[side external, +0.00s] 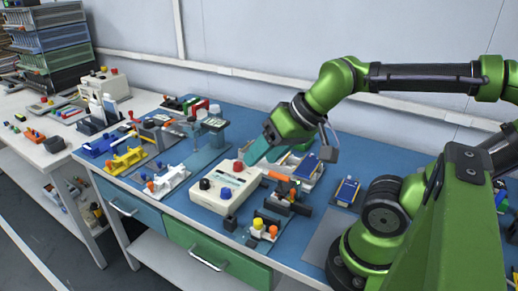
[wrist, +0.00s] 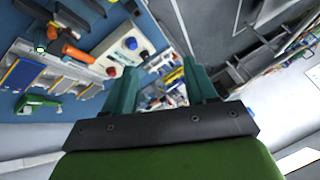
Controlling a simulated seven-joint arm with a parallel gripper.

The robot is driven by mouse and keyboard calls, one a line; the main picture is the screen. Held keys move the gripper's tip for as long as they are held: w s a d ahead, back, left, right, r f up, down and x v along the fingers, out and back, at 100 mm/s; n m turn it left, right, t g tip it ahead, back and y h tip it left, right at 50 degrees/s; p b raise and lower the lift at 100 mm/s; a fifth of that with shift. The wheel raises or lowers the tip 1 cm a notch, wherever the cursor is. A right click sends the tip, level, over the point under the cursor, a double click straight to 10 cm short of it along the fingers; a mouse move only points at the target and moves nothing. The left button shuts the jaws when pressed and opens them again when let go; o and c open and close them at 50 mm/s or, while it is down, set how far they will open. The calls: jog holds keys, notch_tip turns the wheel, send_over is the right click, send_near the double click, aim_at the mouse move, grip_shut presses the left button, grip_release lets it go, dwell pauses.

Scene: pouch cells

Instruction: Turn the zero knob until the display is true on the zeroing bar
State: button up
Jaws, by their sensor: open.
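I cannot tell which is the zero knob, and no display reading is legible. The box also shows in the wrist view (wrist: 120,55), with a blue knob (wrist: 131,43) on it. My gripper (side external: 252,156) is above the far right end of the box, apart from the knobs as far as I can tell. In the wrist view its teal fingers (wrist: 158,80) are apart with nothing held between them. I cannot identify the zeroing bar.
A fixture with an orange handle (side external: 283,179) stands right of the box. A small block with yellow and orange knobs (side external: 262,231) is in front. White (side external: 163,183) and yellow (side external: 124,161) clamp fixtures stand to the left. A blue pouch cell (side external: 347,191) lies at the right.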

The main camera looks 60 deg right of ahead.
aim_at(226, 190)
jog(key=w+d+f+n+g+h, duration=0.1)
jog(key=w+d+n+g, duration=0.25)
jog(key=w, duration=0.45)
jog(key=w+d+f+n+g+h, duration=0.1)
jog(key=w+d+f+n+g, duration=0.1)
jog(key=w+n+g, duration=0.4)
jog(key=f, duration=0.5)
jog(key=w+f+t, duration=0.1)
jog(key=f, duration=0.4)
jog(key=f+m+t, duration=0.1)
jog(key=f, duration=0.5)
jog(key=shift+w+a+t, duration=0.15)
jog(key=shift+t, duration=0.1)
jog(key=c, duration=1.1)
jog(key=shift+o, duration=0.2)
